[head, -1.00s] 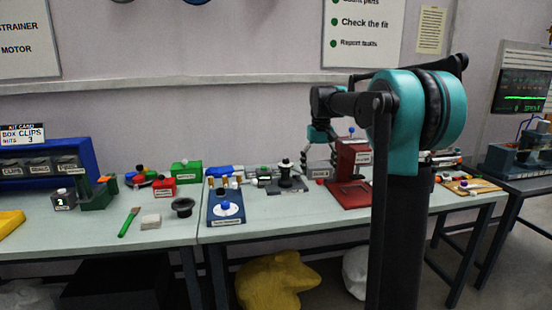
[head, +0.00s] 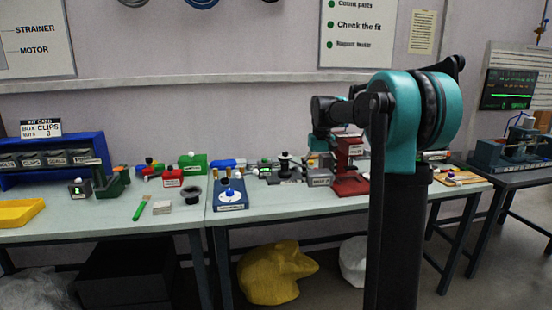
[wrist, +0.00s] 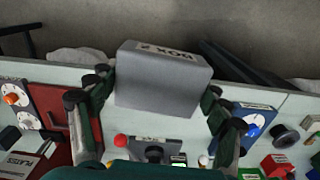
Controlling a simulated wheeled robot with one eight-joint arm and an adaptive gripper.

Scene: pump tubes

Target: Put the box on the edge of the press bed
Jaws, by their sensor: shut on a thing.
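My gripper (wrist: 158,115) is shut on a grey box (wrist: 160,82) marked BOX 2, one finger at each side. In the wrist view the box hangs above the table's front edge, apart from the red press bed (wrist: 80,118) at the left. In the head view the red press (head: 350,165) stands right of the middle, partly behind my arm. My gripper (head: 318,150) is small there, left of the press. A grey labelled box shape shows below it; I cannot tell for sure that it is the held one.
A blue fixture (head: 231,198) stands left of the press. Several small parts and bins crowd the table behind. A yellow tray (head: 18,212) is at the far left. A yellow bag (head: 275,273) lies under the table. The table front between fixture and press looks clear.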

